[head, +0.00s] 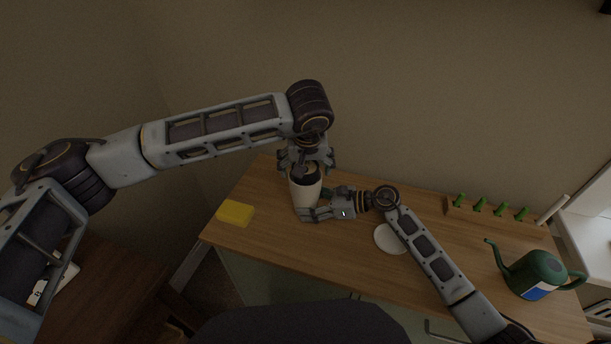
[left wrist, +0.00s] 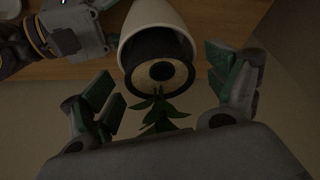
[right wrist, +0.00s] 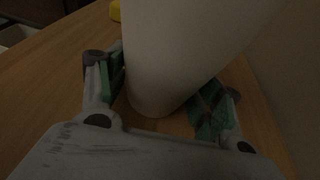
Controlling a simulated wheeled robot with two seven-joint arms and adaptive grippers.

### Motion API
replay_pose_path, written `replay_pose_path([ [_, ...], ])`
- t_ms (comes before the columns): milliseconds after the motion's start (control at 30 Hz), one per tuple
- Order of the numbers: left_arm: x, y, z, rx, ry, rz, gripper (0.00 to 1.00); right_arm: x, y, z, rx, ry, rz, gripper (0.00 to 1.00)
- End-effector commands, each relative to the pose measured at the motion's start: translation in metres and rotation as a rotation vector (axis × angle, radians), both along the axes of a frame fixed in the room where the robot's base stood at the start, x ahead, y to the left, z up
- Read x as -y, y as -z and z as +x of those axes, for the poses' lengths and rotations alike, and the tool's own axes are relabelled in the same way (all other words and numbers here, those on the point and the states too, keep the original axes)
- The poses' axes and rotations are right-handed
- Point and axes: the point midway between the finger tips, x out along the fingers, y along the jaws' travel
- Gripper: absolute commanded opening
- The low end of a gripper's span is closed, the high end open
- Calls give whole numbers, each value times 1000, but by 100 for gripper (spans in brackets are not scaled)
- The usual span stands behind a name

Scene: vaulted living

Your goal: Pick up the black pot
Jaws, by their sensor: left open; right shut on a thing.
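A cream-white pot (head: 305,193) stands on the wooden desk. A black pot (left wrist: 132,68) sits inside its mouth, its dark rim showing in the left wrist view, with a pale inner surface and dark centre. Green leaves (left wrist: 158,112) show in front of the black pot in that view. My right gripper (head: 314,202) is shut around the white pot from the right; its fingers also flank the pot in the right wrist view (right wrist: 160,95). My left gripper (head: 306,166) points down over the mouth, fingers open and apart from the black pot in the left wrist view (left wrist: 166,88).
A yellow block (head: 236,213) lies at the desk's left end. A white saucer (head: 388,240) lies under my right forearm. A green watering can (head: 537,272) stands at the right. A wooden rack with green pegs (head: 490,211) is along the back. The desk's front edge is close.

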Motion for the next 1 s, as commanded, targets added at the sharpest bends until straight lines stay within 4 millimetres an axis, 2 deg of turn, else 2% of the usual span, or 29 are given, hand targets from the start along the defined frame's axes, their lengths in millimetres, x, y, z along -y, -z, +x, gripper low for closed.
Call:
replay_pose_path([
  [367, 0, 0, 0, 0, 0, 0, 88, 0, -1, 0, 1, 0, 1, 53],
  [800, 0, 0, 0, 0, 0, 0, 32, 0, -1, 0, 1, 0, 1, 53],
  [1000, 0, -1, 0, 1, 0, -1, 31, 0, -1, 0, 1, 0, 1, 53],
])
